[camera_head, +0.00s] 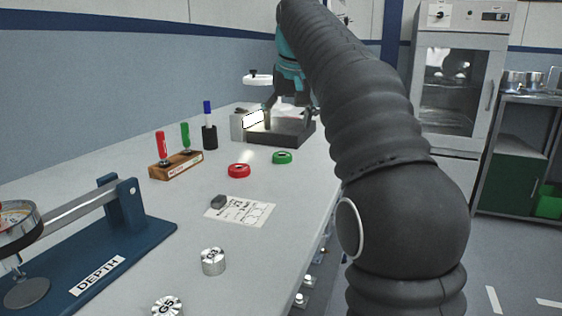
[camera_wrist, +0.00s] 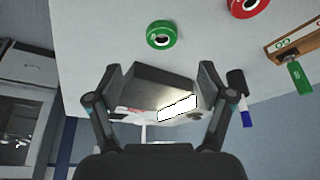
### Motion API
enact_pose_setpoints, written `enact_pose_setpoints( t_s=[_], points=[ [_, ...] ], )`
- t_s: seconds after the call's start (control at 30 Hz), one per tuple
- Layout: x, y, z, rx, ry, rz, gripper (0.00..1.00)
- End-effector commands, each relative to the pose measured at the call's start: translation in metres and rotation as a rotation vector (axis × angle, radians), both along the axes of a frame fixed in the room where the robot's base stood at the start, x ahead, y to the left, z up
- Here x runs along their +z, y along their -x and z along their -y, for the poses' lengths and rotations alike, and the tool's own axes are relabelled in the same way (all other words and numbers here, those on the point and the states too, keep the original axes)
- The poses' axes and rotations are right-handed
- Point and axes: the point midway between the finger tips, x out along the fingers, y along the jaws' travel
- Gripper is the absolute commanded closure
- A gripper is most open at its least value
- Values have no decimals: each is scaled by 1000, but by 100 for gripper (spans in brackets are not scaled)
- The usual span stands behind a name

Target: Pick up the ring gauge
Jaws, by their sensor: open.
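Two ring-shaped pieces lie flat on the grey bench, and I cannot tell which the task means. The green ring (camera_head: 282,162) is nearer my gripper; the red ring (camera_head: 238,175) lies to its left and nearer the camera. In the wrist view the green ring (camera_wrist: 162,25) is just beyond the fingertips, roughly centred between them, and the red ring (camera_wrist: 240,11) is cut by the top edge. My gripper (camera_wrist: 163,72) has its fingers spread with nothing held.
The dark-based device (camera_head: 278,137) with a lit panel stands close by my gripper. A wooden holder (camera_head: 176,166) with red and green plug handles and a blue-tipped tool (camera_head: 209,137) stand left. A paper card (camera_head: 240,212), metal cylinders (camera_head: 213,262) and a blue depth fixture (camera_head: 110,262) are nearer.

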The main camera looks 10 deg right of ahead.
Motion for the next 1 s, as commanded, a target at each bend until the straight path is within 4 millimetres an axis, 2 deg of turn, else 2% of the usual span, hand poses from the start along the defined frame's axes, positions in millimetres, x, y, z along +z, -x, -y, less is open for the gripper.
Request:
enact_pose_setpoints(
  t_s=[0.03, 0.2, 0.47, 0.8, 1.0],
  points=[
    [-12, -3, 0, 0, 0, -2, 20],
    [-33, -13, 0, 0, 0, -2, 20],
    [-43, -18, -1, 1, -1, -1, 20],
    [-82, -36, -4, 2, 0, -2, 20],
    [-86, -39, -3, 1, -1, 1, 20]
  ],
)
